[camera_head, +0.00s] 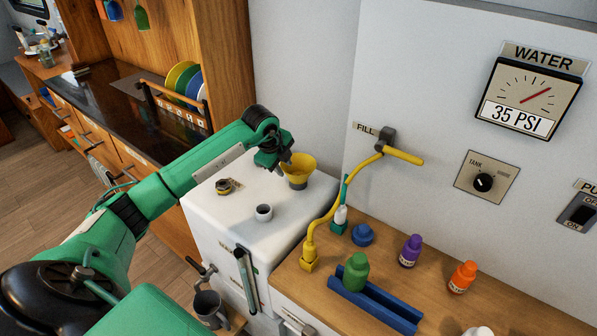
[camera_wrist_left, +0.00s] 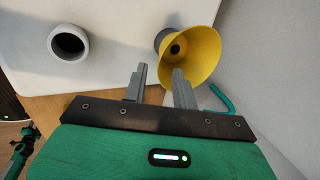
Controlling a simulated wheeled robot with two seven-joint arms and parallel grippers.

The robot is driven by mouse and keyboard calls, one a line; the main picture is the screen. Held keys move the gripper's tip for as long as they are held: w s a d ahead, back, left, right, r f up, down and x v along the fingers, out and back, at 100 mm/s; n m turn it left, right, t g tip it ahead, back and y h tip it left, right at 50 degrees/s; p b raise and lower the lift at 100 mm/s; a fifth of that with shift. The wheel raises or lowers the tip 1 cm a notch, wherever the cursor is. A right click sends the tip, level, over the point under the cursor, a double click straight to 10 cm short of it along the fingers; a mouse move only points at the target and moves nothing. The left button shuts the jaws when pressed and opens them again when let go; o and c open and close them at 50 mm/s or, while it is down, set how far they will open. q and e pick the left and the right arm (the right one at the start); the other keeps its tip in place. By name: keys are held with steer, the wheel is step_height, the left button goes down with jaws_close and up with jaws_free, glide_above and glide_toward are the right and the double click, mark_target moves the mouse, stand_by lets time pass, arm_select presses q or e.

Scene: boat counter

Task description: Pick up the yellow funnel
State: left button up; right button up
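The yellow funnel (camera_head: 298,172) stands wide mouth up on the white cabinet top. It also shows in the left wrist view (camera_wrist_left: 205,50), with its mouth and dark centre hole facing the camera. My left gripper (camera_head: 280,166) is at the left side of the funnel, close to its rim. In the wrist view my left gripper (camera_wrist_left: 160,80) has its two grey fingers apart with nothing held between them. The right finger overlaps the funnel's lower edge in that view; I cannot tell if they touch. My right gripper is not in view.
A yellow hose (camera_head: 328,215) runs from the wall fill valve (camera_head: 385,139) close to the right. Coloured bottles and a blue tray (camera_head: 375,305) occupy the wooden counter.

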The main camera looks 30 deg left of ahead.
mark_target(290, 174)
arm_select(q)
steer(key=p+x, duration=0.1)
steer(key=x, duration=0.2)
steer(key=p+x, duration=0.1)
steer(key=x, duration=0.2)
steer(key=shift+w+f, duration=0.25)
steer(key=shift+w, duration=0.15)
steer(key=shift+f, duration=0.1)
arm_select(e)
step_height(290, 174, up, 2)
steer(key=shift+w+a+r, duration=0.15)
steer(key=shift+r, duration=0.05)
arm_select(q)
jaws_close()
